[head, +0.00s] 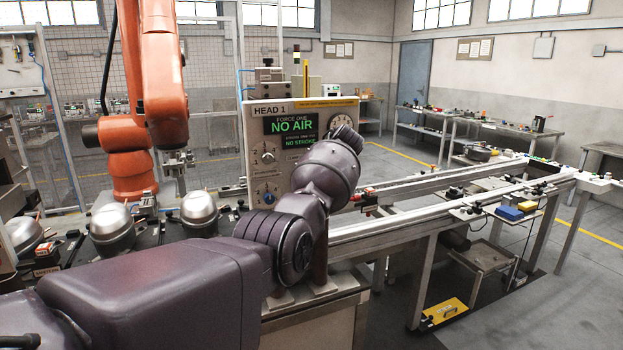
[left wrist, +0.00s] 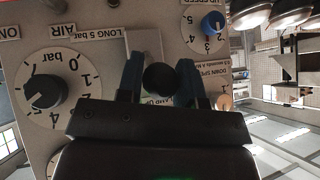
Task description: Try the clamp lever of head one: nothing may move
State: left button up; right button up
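The head one panel (head: 254,160) stands in the middle of the head view, its display (head: 291,127) reading "NO AIR" and "NO STROKE". My left arm reaches to it, and the wrist hides the gripper there. In the left wrist view the panel (left wrist: 95,38) appears upside down. The black ball of a lever (left wrist: 160,79) sits between the two fingers of my left gripper (left wrist: 160,75), above a partly covered label ending in "LAMP UP". The fingers are about the ball's width apart; whether they touch it I cannot tell. My right gripper is not in view.
A gauge-like dial with a black knob (left wrist: 45,92) and a blue knob (left wrist: 213,23) flank the fingers. An orange robot arm (head: 152,75) stands behind at the left, near domed metal compressors (head: 112,222). A rail conveyor (head: 400,222) runs right.

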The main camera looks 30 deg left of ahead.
pick_arm(q)
jog(key=o, duration=0.4)
jog(key=shift+v, duration=5.45)
